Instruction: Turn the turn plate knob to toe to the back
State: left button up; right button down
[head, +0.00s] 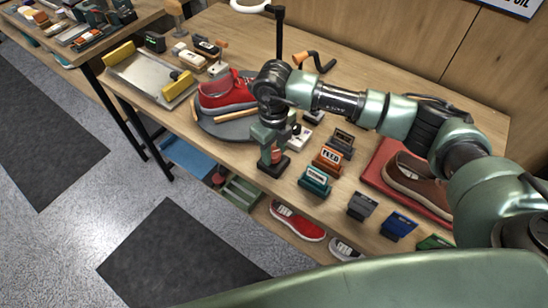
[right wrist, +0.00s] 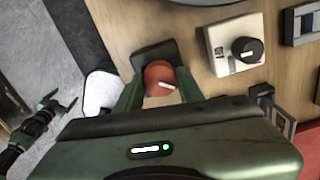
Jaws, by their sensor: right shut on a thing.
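The red sneaker (head: 226,93) rests on the round dark grey turn plate (head: 215,128) in the head view. Its toe appears to point left, and my arm hides part of its right side. The turn plate knob is a round red knob (right wrist: 159,78) with a white mark, on a black base (right wrist: 148,54). My right gripper (right wrist: 156,92) is shut on the knob, with one green finger on each side. In the head view, the right gripper (head: 274,154) is at the table's front edge. My left gripper (right wrist: 60,103) shows at the right wrist view's left, apparently open and empty, away from the table.
A white box with a black dial (right wrist: 234,45) stands right of the knob. Several small labelled blocks, one orange (head: 328,158), stand further right. A brown shoe (head: 416,180) lies on a red mat. A metal tray (head: 140,72) is at the left. A shelf below holds another red sneaker (head: 298,221).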

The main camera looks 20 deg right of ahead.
jog(key=n+b, duration=0.1)
jog(key=b, duration=0.1)
jog(key=n+b, duration=0.4)
jog(key=shift+w+f, duration=0.1)
jog(key=shift+f, duration=0.15)
jog(key=shift+r+n+b, duration=0.2)
jog(key=shift+n+b, duration=0.85)
jog(key=shift+n, duration=0.05)
jog(key=shift+a, duration=0.1)
jog(key=c, duration=1)
grip_release()
jog(key=shift+o, duration=0.5)
jog(key=shift+a, duration=0.1)
jog(key=shift+r+b, duration=0.65)
jog(key=shift+r, duration=3.25)
